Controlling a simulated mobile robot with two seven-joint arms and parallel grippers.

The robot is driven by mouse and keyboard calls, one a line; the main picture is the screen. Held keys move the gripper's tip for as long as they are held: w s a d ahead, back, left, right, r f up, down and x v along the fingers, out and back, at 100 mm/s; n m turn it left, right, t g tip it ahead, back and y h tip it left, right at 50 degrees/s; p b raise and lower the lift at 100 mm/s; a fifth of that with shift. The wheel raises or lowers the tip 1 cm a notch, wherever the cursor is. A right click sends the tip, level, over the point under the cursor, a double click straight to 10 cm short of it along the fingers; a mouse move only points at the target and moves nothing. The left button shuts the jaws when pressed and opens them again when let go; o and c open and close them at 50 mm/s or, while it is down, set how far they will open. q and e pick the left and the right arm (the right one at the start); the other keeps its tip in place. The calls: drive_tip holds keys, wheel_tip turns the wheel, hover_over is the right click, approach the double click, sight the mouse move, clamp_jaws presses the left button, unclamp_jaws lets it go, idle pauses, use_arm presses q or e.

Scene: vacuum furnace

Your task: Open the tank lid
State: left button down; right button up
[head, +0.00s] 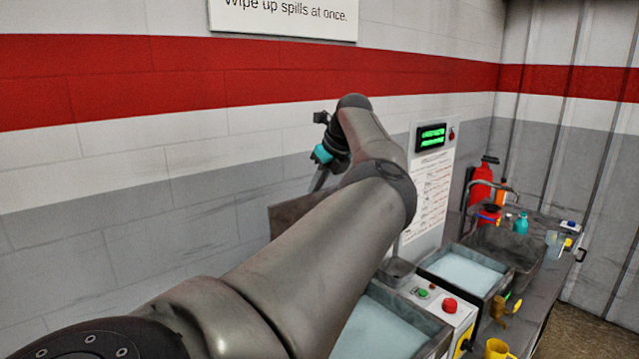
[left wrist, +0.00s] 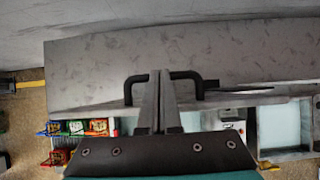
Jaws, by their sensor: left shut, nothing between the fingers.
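The tank lid is a flat grey panel (left wrist: 225,55) across the left wrist view, with a black bar handle (left wrist: 188,75). In the head view the lid (head: 288,213) stands tilted up by the wall, partly hidden behind my left arm. My left gripper (left wrist: 160,76) is shut and empty; its fingers overlap the handle in the picture, and I cannot tell whether they touch it. It also shows in the head view (head: 319,184), near the lid's upper edge. A tank of pale liquid (head: 385,332) is open below, partly hidden by my arm. My right gripper is out of view.
A second pale-liquid basin (head: 464,273) stands to the right, beyond a control box with a red button (head: 449,305). A sink (head: 492,248), bottles and a red extinguisher (head: 481,185) are farther right. The wall is close behind the lid.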

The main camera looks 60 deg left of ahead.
use_arm(q)
drive_tip(key=shift+r, duration=0.15)
idle(0.3)
wheel_tip(320, 180, up, 10)
drive_tip(key=d+p, duration=0.2)
drive_tip(key=p, duration=0.3)
drive_tip(key=shift+f, duration=0.2)
drive_tip(key=shift+w, duration=0.1)
